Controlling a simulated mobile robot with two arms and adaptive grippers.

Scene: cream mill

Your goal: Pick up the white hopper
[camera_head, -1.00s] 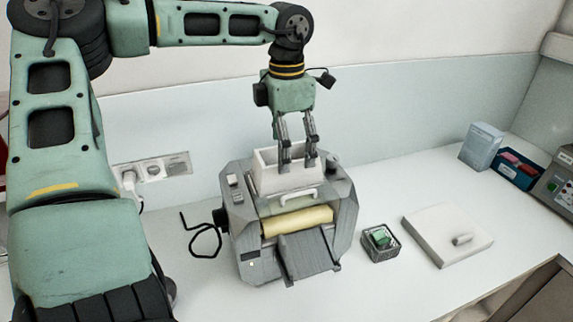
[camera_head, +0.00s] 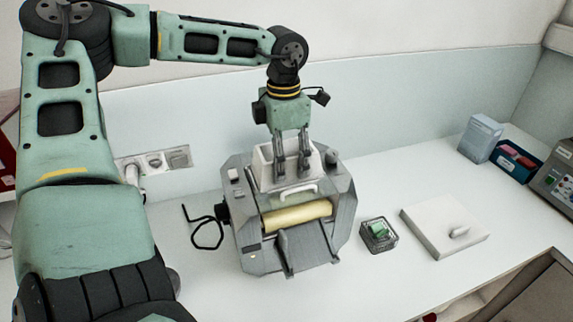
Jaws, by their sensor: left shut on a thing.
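The white hopper (camera_head: 263,165) is an open-topped box with pale walls, seated in the top of the grey mill (camera_head: 250,245). My left gripper (camera_head: 292,172) points down over the mill, with its fingers at the hopper. It is shut on the hopper, and its fingers hide part of the walls. A white handle (camera_head: 294,191) and a yellowish roller (camera_head: 297,216) show on the mill's front, below the hopper. My right gripper is not in view.
A small clear box with a green thing (camera_head: 379,233) and a white slab with a knob (camera_head: 443,226) lie right of the mill. Boxes (camera_head: 480,138) and a grey device (camera_head: 556,180) stand further right. A black cable (camera_head: 206,232) lies at the left.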

